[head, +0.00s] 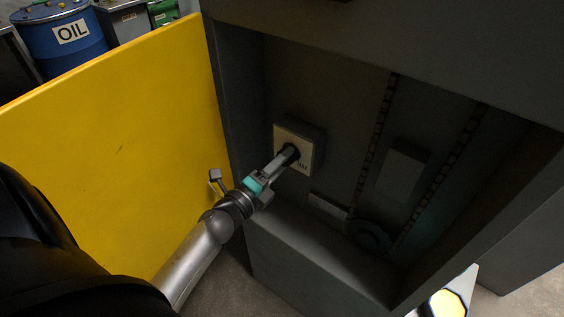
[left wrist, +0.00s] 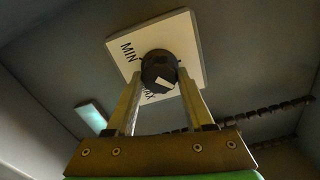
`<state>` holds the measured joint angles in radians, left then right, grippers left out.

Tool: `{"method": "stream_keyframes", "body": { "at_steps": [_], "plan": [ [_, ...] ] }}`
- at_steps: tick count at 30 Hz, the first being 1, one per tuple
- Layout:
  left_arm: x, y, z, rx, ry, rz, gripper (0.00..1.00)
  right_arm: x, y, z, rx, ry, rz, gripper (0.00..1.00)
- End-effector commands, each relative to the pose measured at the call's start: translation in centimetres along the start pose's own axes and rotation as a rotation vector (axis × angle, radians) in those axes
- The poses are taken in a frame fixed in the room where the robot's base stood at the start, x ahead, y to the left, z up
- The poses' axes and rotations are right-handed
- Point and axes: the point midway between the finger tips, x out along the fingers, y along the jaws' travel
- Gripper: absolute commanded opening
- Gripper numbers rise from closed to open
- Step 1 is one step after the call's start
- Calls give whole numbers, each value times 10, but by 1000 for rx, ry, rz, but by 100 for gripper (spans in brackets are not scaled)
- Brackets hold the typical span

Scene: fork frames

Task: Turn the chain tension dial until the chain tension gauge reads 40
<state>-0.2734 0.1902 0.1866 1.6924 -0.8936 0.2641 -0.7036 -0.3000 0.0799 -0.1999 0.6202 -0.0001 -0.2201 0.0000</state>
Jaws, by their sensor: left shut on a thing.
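The chain tension dial (left wrist: 158,68) is a black knob with a pale pointer mark, on a white square plate (left wrist: 188,38) lettered MIN and MAX. In the head view the plate (head: 304,139) is on the back wall inside a dark cabinet, and the dial (head: 291,152) is partly covered by the gripper. My left gripper (head: 287,157) reaches in and is shut on the dial. In the left wrist view its fingers (left wrist: 156,84) sit on either side of the knob. No gauge reading is legible; a small pale plate (head: 329,205) below the dial may be the gauge. My right gripper is not in view.
Two chains (head: 376,135) run down the cabinet's right side to a round sprocket (head: 370,236), with a grey box (head: 402,169) between them. An open yellow door (head: 110,150) stands left of my arm. The cabinet's lower front wall (head: 300,260) lies below the opening. A blue oil drum (head: 65,50) stands behind the door.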

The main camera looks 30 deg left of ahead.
Motion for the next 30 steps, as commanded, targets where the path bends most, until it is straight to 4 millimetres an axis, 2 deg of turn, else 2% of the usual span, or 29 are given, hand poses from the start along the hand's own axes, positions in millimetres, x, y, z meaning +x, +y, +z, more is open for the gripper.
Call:
{"method": "stream_keyframes", "body": {
  "at_steps": [11,12,19,30],
  "plan": [
    [0,0,0,4,0,0,0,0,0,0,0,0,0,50],
    [0,0,0,4,0,0,57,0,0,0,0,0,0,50],
    [0,0,0,3,0,0,83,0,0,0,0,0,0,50],
    [-7,1,0,1,0,3,83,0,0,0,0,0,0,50]
  ]
}}
